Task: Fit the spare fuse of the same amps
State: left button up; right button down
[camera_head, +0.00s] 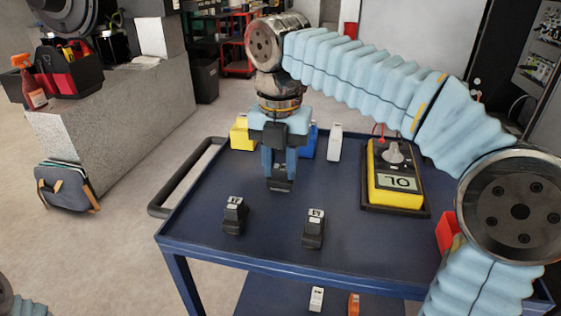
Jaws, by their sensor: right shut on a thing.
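My right gripper (280,179) points down over the blue cart top (272,222) and is shut on a small dark piece (280,185), mostly hidden by the fingers. I cannot tell what it is or whether it touches the cart. Two small black blocks with pale marked tops stand in front of it, one at left (233,216) and one at right (313,229). Behind the gripper are a yellow fuse-like piece (240,134), a partly hidden blue piece (308,146) and an upright white piece (335,143). Amp markings are too small to read. My left gripper is out of view.
A yellow meter (397,176) in a black tray stands at the cart's right, its display reading about "70". A red box (447,233) is partly hidden by my arm. White (317,299) and orange (354,304) pieces lie on the lower shelf. The front middle is fairly clear.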

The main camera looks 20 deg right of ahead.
aim_at(281, 167)
jog(key=shift+r+p, duration=1.45)
jog(key=shift+p, duration=0.1)
jog(key=shift+r, duration=2.45)
